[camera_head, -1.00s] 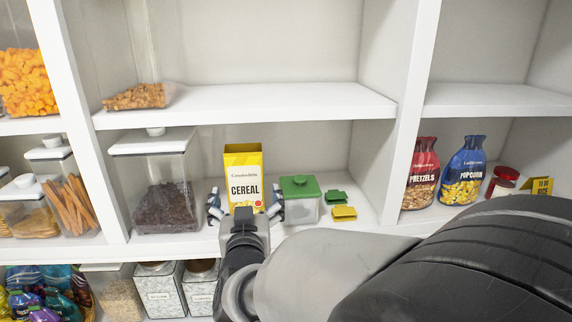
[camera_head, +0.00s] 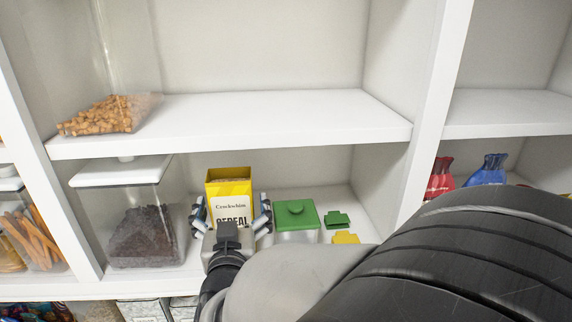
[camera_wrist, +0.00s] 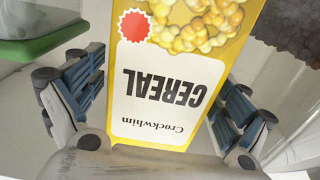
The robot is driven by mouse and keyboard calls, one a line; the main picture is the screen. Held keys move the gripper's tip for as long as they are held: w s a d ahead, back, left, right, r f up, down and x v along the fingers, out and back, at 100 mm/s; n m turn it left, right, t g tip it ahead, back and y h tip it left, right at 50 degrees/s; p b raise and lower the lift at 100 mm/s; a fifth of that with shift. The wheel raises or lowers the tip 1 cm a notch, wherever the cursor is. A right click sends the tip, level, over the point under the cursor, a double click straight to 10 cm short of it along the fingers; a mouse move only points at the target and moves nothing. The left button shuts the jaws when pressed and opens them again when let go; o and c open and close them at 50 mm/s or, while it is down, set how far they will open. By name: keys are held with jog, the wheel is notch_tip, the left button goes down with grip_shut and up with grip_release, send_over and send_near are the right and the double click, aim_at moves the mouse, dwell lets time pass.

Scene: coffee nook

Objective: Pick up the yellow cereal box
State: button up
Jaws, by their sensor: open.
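The yellow cereal box (camera_head: 229,188) stands upright on the lower shelf in the head view, with its printed front toward me. My gripper (camera_head: 232,214) is open, with one finger on each side of the box. In the wrist view the cereal box (camera_wrist: 178,75) appears upside down and fills the middle. The gripper (camera_wrist: 158,105) shows there too, its blue-padded fingers to the left and right of the box. A gap shows between the box and each finger. The lower part of the box is hidden behind my gripper in the head view.
A green-lidded container (camera_head: 296,213) stands close to the right of the box, with small green (camera_head: 338,219) and yellow (camera_head: 346,238) items beyond it. A clear white-lidded bin (camera_head: 125,215) stands to the left. The upper shelf (camera_head: 235,122) hangs above.

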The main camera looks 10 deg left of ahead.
jog(key=shift+s, duration=0.1)
jog(key=shift+c, duration=0.9)
jog(key=c, duration=1.1)
